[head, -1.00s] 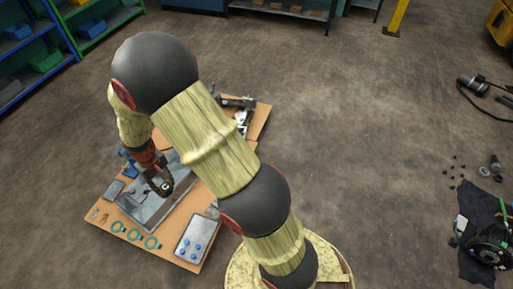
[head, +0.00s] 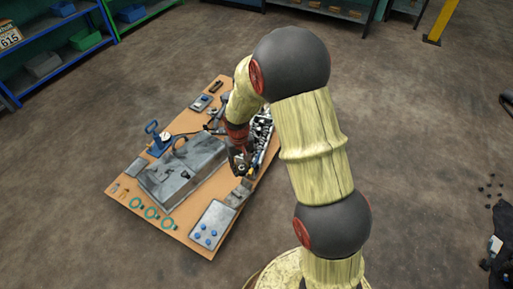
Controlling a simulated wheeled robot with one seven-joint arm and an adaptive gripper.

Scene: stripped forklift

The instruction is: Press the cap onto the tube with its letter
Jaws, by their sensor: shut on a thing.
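My gripper (head: 240,170) is over the right side of the orange-brown work board, beside the grey metal housing. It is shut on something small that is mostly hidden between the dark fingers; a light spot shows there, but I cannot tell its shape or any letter. A cluster of dark and silvery parts (head: 262,136) lies just beyond the gripper, partly behind my arm. I cannot pick out the cap or the lettered tube for certain at this size.
The board (head: 122,188) carries the grey housing (head: 165,185), a pale tray (head: 198,215) with several blue pieces, teal rings (head: 151,212) along the front left edge, and a blue-handled tool (head: 155,135). Shelves (head: 40,60) stand at the back left. Open floor surrounds the board.

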